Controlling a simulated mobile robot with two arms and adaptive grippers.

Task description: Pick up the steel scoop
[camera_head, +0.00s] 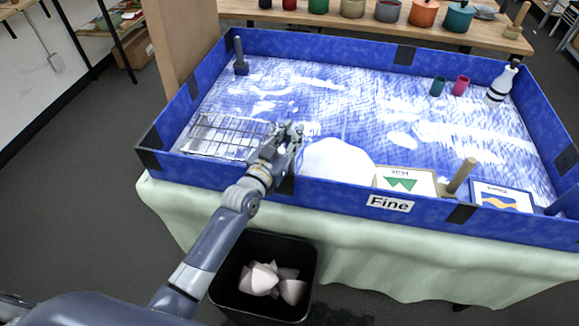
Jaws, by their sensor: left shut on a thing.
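My left gripper (291,131) is over the near left part of the blue-walled tray (330,190), just right of a wire rack (222,136). Its fingers are shut on a small grey thing, which I take to be the steel scoop. The fingers hide most of it, so its shape and whether it touches the tray floor cannot be told. My right gripper is not in view.
A white mound (338,160) lies right of my gripper. Cards (405,181), a wooden peg (461,175), two small cups (461,85) and a white bottle-like thing (498,88) are farther right. A black bin (232,282) stands below the near edge.

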